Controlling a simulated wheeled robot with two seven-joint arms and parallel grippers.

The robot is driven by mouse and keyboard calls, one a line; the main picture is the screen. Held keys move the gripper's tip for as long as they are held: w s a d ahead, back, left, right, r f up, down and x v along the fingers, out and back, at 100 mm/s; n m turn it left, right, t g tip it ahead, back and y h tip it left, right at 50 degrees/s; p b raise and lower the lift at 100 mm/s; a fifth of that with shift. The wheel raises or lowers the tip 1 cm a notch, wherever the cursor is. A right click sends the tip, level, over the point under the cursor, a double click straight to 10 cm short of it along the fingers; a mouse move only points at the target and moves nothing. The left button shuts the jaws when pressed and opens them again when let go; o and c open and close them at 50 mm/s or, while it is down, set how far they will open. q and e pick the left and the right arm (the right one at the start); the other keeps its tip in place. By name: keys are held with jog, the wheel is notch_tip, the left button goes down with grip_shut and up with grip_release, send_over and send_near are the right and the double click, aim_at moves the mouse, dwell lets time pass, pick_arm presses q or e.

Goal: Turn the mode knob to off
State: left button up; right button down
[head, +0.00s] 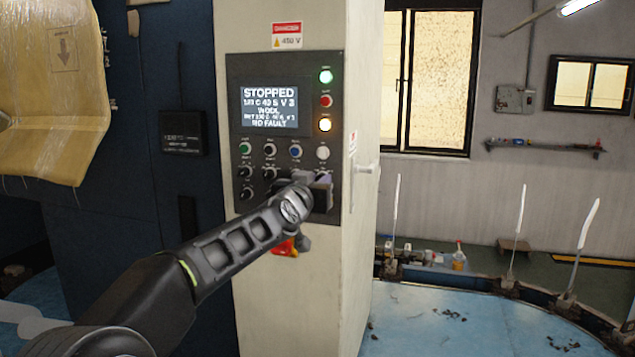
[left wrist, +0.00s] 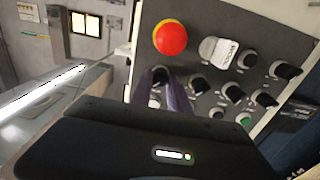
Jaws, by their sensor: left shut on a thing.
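The control panel (head: 233,110) is on the front of a pale cabinet. Its lower part has rows of buttons and dark knobs (head: 246,172). My left gripper (head: 320,180) is at the panel's lower right, its fingers shut at the right end of the upper knob row. In the left wrist view its fingers (left wrist: 168,90) close on a knob there, mostly hidden by them. No readable label shows which knob is the mode knob, and its setting is hidden. Other knobs (left wrist: 232,92) stand beside the fingers. My right gripper is not in view.
The panel screen (head: 269,107) reads STOPPED and NO FAULT. A blue round table (head: 450,320) lies right of the cabinet; yellowish sheeting (head: 60,80) hangs at left.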

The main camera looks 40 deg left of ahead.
pick_arm(q)
grip_shut()
jog(key=shift+n, duration=0.5)
jog(key=shift+n+b, duration=0.55)
jog(key=shift+n, duration=3.45)
jog(key=o, duration=0.7)
grip_release()
jog(key=shift+s, duration=0.1)
